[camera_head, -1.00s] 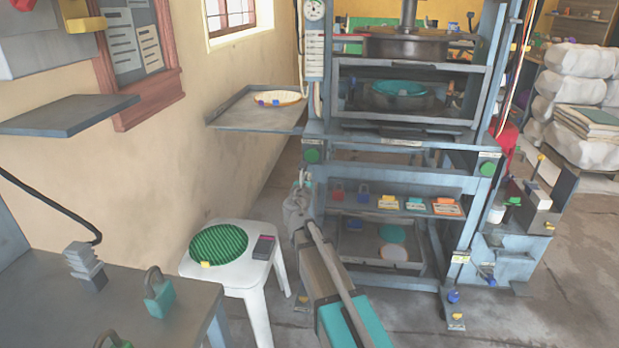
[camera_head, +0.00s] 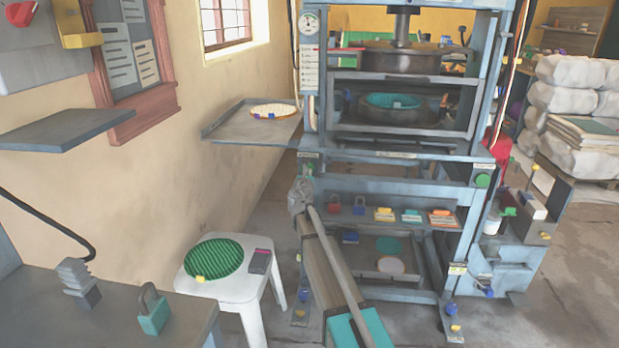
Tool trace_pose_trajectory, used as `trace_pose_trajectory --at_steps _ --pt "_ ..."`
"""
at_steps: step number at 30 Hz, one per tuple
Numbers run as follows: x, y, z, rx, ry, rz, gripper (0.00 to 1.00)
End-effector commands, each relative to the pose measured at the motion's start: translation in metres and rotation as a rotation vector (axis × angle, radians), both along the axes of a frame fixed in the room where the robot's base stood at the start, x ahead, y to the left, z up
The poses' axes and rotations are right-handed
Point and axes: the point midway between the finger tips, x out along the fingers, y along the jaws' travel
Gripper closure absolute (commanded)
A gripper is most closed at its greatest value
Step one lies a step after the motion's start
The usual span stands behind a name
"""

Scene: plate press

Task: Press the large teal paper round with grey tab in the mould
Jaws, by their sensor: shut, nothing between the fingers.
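The press (camera_head: 470,110) stands in the middle, and its open bay shows the dark mould (camera_head: 420,115). A teal round (camera_head: 392,101) lies in the mould; I cannot make out a grey tab on it. The press head (camera_head: 400,60) is above the bay. My gripper (camera_head: 306,170) is shut and empty, at the left end of the press's lower beam. It hides most of the green button there, and I cannot tell whether it touches it. Another green button (camera_head: 482,181) is at the beam's right end.
A shelf (camera_head: 395,224) below holds padlocks and coloured tags; a teal disc (camera_head: 387,246) and a pale disc (camera_head: 390,265) lie beneath. A side tray (camera_head: 235,131) holds a pale round (camera_head: 273,111). A white stool (camera_head: 215,290) carries a green striped round (camera_head: 214,258).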

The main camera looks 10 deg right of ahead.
Motion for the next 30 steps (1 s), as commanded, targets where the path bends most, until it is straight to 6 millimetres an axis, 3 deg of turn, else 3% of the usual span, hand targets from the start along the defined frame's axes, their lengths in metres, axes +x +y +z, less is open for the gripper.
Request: trace_pose_trajectory --at_steps 11,21,30 --pt "0.002 -0.001 0.000 0.000 0.000 0.000 1.00" --pt "0.022 -0.007 0.000 0.000 0.000 0.000 1.00" --pt "0.026 -0.009 0.001 -0.002 0.000 -0.001 1.00"
